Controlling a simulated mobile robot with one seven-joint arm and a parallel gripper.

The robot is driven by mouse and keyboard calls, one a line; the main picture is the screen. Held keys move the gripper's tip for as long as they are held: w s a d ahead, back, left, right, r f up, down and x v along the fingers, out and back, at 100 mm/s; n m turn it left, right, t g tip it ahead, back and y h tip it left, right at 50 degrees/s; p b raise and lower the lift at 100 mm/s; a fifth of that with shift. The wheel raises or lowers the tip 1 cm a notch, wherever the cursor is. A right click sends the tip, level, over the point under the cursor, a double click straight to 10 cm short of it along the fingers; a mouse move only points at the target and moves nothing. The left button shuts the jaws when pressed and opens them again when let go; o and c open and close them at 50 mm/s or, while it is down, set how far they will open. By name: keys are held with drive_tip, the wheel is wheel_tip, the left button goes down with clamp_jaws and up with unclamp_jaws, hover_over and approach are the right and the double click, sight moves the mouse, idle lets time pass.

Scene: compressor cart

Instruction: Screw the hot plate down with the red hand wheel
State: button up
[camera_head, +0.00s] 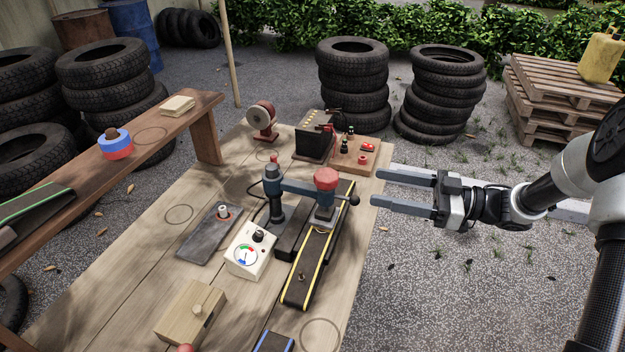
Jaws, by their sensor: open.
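The red hand wheel (326,177) sits on top of a clamp near the middle of the bench. A blue-grey arm (296,187) runs to it from an upright post (274,200). Below the wheel is a grey block, apparently the hot plate (324,211), above a dark strip with yellow edges (316,262). Whether the plate touches the strip is hard to tell. My gripper (378,188) is open and empty, to the right of the wheel, with its two fingers pointing left towards the clamp. The fingertips are apart from the wheel.
A dark-knobbed lever end (353,199) sticks out between wheel and gripper. A white gauge box (251,250), a grey slab (209,233) and a wooden block (190,313) stand on the bench (110,295). A battery (313,143) stands behind. Open ground lies right.

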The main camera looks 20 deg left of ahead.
sight(309, 186)
drive_tip(key=a, duration=0.5)
drive_tip(key=s+a+b, duration=0.1)
drive_tip(key=a, duration=0.5)
drive_tip(key=s+a, duration=0.1)
drive_tip(key=a, duration=0.5)
drive_tip(key=shift+s+a+b, duration=0.1)
drive_tip(key=shift+a+b, duration=0.05)
drive_tip(key=shift+b, duration=0.25)
drive_tip(key=c, duration=1.1)
drive_tip(key=shift+o, duration=0.3)
drive_tip(key=shift+t, duration=0.3)
